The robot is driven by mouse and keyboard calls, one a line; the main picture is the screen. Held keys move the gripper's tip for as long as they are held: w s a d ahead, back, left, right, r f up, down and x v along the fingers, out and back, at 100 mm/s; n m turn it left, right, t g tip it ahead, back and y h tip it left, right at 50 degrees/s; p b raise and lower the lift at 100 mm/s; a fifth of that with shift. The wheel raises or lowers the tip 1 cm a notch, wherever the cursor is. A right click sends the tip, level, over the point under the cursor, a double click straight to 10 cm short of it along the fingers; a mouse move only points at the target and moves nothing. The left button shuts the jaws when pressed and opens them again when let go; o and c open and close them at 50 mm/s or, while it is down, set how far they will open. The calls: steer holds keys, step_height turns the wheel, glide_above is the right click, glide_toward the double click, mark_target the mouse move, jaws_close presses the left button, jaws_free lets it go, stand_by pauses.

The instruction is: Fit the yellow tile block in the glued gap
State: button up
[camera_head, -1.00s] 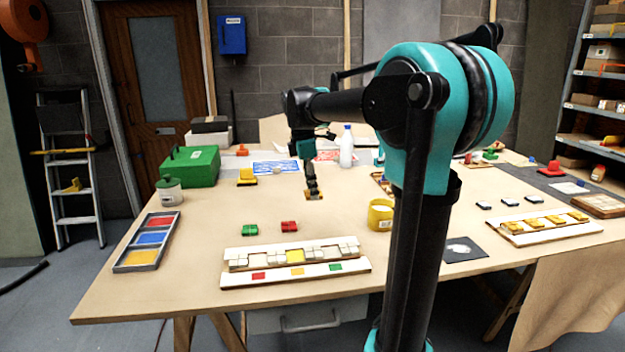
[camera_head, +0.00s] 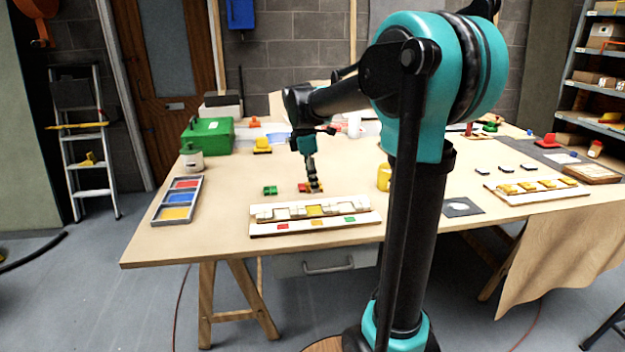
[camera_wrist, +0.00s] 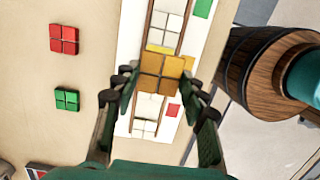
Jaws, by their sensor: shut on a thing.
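My gripper (camera_wrist: 159,78) is shut on the yellow tile block (camera_wrist: 163,72), an orange-yellow square of four small tiles. In the wrist view the block overlaps the white mosaic panel (camera_wrist: 128,55), hiding most of the yellow glued gap (camera_wrist: 160,48); a strip of it shows past the block's edge. In the head view my gripper (camera_head: 314,185) and the block (camera_head: 317,188) appear behind the panel (camera_head: 270,230), with the yellow gap (camera_head: 315,211) uncovered in its row of pale tiles. The block seems held above the table; its exact height is unclear.
A red block (camera_wrist: 64,39) and a green block (camera_wrist: 65,99) lie on the table beside the panel. A yellow pot (camera_head: 384,178) stands to the right in the head view. A paint tray (camera_head: 166,221) lies left. Bare table surrounds the panel's left end.

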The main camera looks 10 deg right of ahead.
glide_above(314, 210)
steer(key=shift+s+a+f, duration=0.1)
steer(key=shift+f, duration=1.3)
steer(key=shift+a+f, duration=0.1)
steer(key=shift+f, duration=1.25)
steer(key=shift+f, duration=1.05)
steer(key=o, duration=1.3)
steer(key=shift+c, duration=0.2)
steer(key=shift+r, duration=0.1)
steer(key=r, duration=0.4)
steer(key=a+r, duration=0.1)
steer(key=r, duration=0.6)
steer(key=shift+a+r, duration=0.35)
steer(key=shift+a, duration=0.05)
